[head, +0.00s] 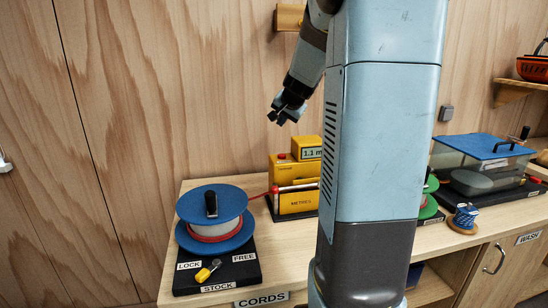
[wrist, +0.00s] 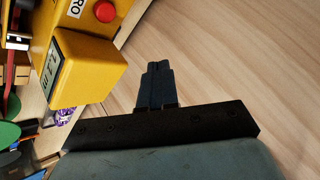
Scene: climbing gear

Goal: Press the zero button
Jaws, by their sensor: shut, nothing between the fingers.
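The zero button is the red round button (wrist: 105,11) on the yellow meter in the wrist view, beside a white label partly reading "RO". In the head view the red button (head: 282,156) sits on top of the yellow meter (head: 291,172), at its left. The meter's display (head: 312,153) reads about 1.1 m. My gripper (head: 281,116) is above the meter and slightly to its left, apart from it. In the wrist view my gripper (wrist: 158,68) has its fingers together and empty, to the right of the display housing (wrist: 90,68).
A blue reel (head: 212,214) with red cord stands left on the bench, with a yellow-handled lever (head: 207,271) before it. A lidded clear bin (head: 480,160) and a small blue spool (head: 465,216) stand at the right. A green reel (head: 430,190) is partly hidden by my arm.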

